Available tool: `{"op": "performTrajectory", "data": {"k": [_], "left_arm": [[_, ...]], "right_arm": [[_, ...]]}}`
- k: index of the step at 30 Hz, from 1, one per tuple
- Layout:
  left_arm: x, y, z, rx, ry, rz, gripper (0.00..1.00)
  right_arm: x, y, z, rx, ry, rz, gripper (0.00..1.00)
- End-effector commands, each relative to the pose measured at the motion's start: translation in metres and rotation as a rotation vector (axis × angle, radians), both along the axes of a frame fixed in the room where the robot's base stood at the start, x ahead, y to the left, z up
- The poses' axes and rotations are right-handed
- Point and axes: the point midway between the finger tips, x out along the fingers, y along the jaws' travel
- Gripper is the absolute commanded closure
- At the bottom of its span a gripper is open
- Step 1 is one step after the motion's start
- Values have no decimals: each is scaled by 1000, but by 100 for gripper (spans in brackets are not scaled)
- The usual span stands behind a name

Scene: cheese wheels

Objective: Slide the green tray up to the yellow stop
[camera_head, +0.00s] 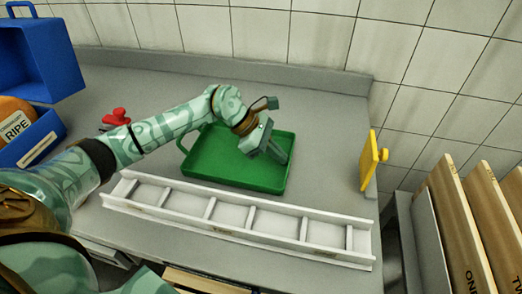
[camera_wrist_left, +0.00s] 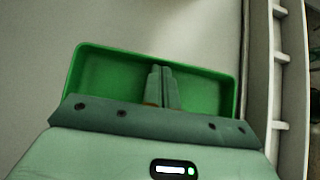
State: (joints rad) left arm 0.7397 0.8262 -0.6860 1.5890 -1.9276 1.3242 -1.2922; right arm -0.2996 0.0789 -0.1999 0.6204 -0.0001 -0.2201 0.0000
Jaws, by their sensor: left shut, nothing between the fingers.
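The green tray (camera_head: 215,168) lies on the grey counter in the middle of the head view. It looks empty. My left gripper (camera_head: 280,156) is shut and empty, with its fingers over the right part of the tray. In the left wrist view the shut fingers (camera_wrist_left: 163,88) show in front of the tray (camera_wrist_left: 108,72). I cannot tell if they touch it. The yellow stop (camera_head: 370,160) stands at the counter's right edge, with a clear gap between it and the tray. My right gripper is not in view.
A white divided rack (camera_head: 230,215) runs along the counter's front, close to the tray. A red object (camera_head: 116,117) sits at the left behind my arm. Blue bins (camera_head: 40,60) stand at far left. Wooden boards (camera_head: 465,215) stand at right. Bare counter lies between tray and stop.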

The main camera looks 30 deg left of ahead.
Motion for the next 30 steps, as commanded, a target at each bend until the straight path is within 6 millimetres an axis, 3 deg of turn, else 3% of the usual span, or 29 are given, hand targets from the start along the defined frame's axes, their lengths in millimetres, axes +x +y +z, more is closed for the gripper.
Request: {"op": "performTrajectory", "data": {"k": [1, 9, 15, 21, 30], "left_arm": [[5, -17, 1, -3, -5, -6, 100], [30, -94, 1, -3, -4, -4, 100], [45, -143, 0, -2, -1, -2, 100], [52, -162, 1, 1, -2, -1, 100], [52, -162, 1, 0, -1, 0, 100]], "right_arm": [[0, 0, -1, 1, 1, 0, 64], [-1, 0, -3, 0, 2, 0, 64], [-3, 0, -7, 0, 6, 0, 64], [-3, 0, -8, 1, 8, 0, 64], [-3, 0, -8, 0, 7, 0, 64]]}}
